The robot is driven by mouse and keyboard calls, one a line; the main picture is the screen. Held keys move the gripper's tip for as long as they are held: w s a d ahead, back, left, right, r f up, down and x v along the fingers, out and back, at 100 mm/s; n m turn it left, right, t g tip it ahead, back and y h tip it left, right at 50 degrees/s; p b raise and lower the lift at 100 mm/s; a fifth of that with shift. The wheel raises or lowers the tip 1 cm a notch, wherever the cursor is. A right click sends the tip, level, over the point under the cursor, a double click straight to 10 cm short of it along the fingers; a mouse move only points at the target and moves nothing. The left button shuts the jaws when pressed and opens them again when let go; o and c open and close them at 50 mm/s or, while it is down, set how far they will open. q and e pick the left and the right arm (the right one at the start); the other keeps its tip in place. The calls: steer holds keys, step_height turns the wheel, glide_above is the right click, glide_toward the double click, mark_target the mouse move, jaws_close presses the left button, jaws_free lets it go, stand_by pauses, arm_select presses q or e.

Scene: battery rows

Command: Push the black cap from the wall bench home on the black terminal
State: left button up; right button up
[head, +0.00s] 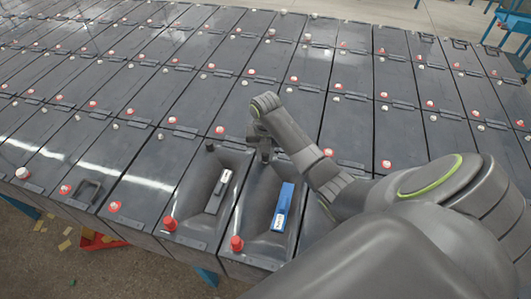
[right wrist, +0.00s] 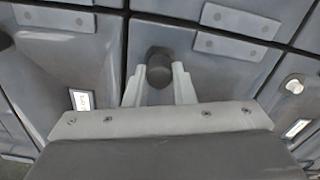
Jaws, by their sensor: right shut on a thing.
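In the right wrist view my right gripper (right wrist: 158,72) is shut on the black cap (right wrist: 159,65), a dark round cylinder between the two pale fingertips. In the head view my right gripper (head: 264,153) points down at the far end of the battery (head: 258,208) with the blue handle. The black terminal is hidden under the cap and fingers. I cannot tell whether the cap is fully down on it. My left gripper is not in view.
The neighbouring battery to the left has a black cap (head: 209,146) and a red cap (head: 170,224). A red cap (head: 236,243) sits at the near end of the battery under my gripper. Rows of batteries spread behind. A red bin (head: 95,241) stands on the floor.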

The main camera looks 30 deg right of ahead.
steer(key=shift+f, duration=0.5)
stand_by(0.3)
steer(key=o, duration=1.5)
steer(key=shift+r, duration=3.55)
